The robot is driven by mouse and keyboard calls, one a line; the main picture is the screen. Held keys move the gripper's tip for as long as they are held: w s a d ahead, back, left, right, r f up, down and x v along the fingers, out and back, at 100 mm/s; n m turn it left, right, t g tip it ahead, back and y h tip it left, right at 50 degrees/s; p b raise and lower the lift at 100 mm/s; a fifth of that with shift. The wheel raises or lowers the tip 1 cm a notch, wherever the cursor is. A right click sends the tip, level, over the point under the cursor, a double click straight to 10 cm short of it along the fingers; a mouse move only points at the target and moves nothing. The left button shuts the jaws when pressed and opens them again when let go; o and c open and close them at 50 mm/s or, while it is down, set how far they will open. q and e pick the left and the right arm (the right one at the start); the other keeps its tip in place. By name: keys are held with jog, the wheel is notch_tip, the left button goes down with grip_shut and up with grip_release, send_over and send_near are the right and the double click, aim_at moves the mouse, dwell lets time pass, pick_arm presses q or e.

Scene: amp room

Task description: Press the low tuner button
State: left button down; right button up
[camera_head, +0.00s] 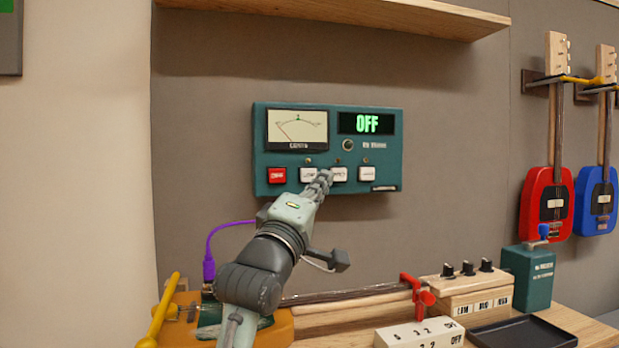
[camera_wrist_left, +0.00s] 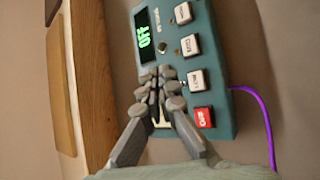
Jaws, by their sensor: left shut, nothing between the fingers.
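The teal tuner box (camera_head: 328,150) is fixed to the wall, with a needle meter and a display (camera_head: 366,123) reading OFF. Its lower row has a red button (camera_head: 277,175) at the left and three white buttons; their labels are blurred. The second from left, seemingly the low button (camera_head: 308,174), is partly behind my fingertips. My left gripper (camera_head: 322,180) is shut and empty, its tips in front of the gap between the first two white buttons. In the left wrist view, the gripper (camera_wrist_left: 163,82) overlaps the box face beside the buttons; contact cannot be told.
A wooden shelf (camera_head: 350,14) juts out above the box. Below, the bench holds a wooden switch box (camera_head: 466,292), a white block (camera_head: 420,336), a black tray (camera_head: 522,333) and a teal box (camera_head: 528,275). Red (camera_head: 547,205) and blue (camera_head: 597,203) guitars hang at right. A purple cable (camera_head: 210,250) hangs at left.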

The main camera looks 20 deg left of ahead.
aim_at(309, 175)
pick_arm(q)
jog(key=w+a, duration=0.4)
jog(key=w, duration=0.2)
pick_arm(e)
jog(key=shift+w+r, duration=0.1)
jog(key=shift+r, duration=0.3)
dwell(0.9)
pick_arm(q)
jog(key=shift+a+r, duration=0.1)
pick_arm(e)
jog(key=shift+r, duration=0.15)
pick_arm(q)
jog(key=shift+w+a, duration=0.15)
jog(key=shift+w, duration=0.15)
pick_arm(e)
jog(key=shift+r, duration=0.1)
jog(key=shift+w+d, duration=0.1)
jog(key=shift+w, duration=0.05)
